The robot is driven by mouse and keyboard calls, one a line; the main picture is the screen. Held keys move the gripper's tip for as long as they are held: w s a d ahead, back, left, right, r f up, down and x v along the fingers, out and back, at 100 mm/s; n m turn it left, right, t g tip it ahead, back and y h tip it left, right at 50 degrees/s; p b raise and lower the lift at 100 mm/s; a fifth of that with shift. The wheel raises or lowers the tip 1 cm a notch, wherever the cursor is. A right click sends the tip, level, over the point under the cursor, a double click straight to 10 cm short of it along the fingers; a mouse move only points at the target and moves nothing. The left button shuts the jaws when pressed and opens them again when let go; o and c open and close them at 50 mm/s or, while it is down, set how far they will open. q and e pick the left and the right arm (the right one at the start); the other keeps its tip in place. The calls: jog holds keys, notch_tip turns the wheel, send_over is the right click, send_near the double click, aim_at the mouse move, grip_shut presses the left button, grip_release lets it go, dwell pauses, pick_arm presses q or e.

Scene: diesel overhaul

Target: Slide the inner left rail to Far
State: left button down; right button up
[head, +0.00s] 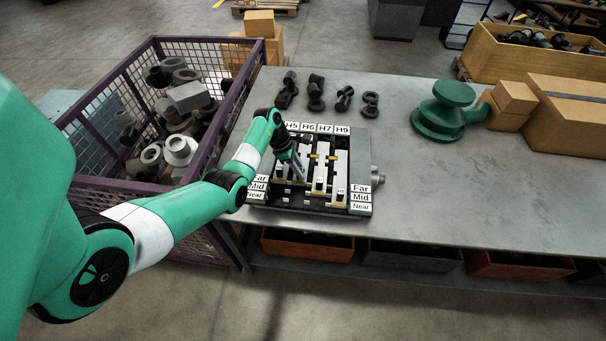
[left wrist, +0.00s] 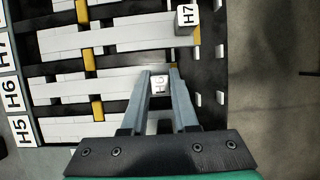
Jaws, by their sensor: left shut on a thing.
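The dark rail block (head: 361,165) stands on the grey table with headers H5, H6, H7 and H9 along its far edge and Far, Mid and Near marks on both sides. Pale rails run from far to near. The inner left rail (left wrist: 70,90) lies in the H6 row in the left wrist view. My left gripper (left wrist: 160,76) is shut on its small white knob (left wrist: 160,86), whose lettering is hard to read. In the head view my left gripper (head: 299,174) partly hides this rail. The neighbouring H7 knob (left wrist: 186,16) sits nearer the Near side. My right gripper is not seen.
A purple mesh crate (head: 150,187) with metal parts stands left of the table. Several dark parts (head: 316,92) lie behind the block. A green fitting (head: 440,115) and cardboard boxes (head: 570,115) are to the right. The table (head: 480,190) is clear at front right.

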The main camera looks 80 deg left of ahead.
pick_arm(q)
jog(key=c, duration=0.7)
grip_release()
jog(key=shift+w+a, duration=0.1)
jog(key=shift+a, duration=0.15)
jog(key=p+v, duration=0.2)
jog(key=v, duration=0.9)
jog(key=shift+r, duration=0.3)
jog(key=shift+d, duration=0.1)
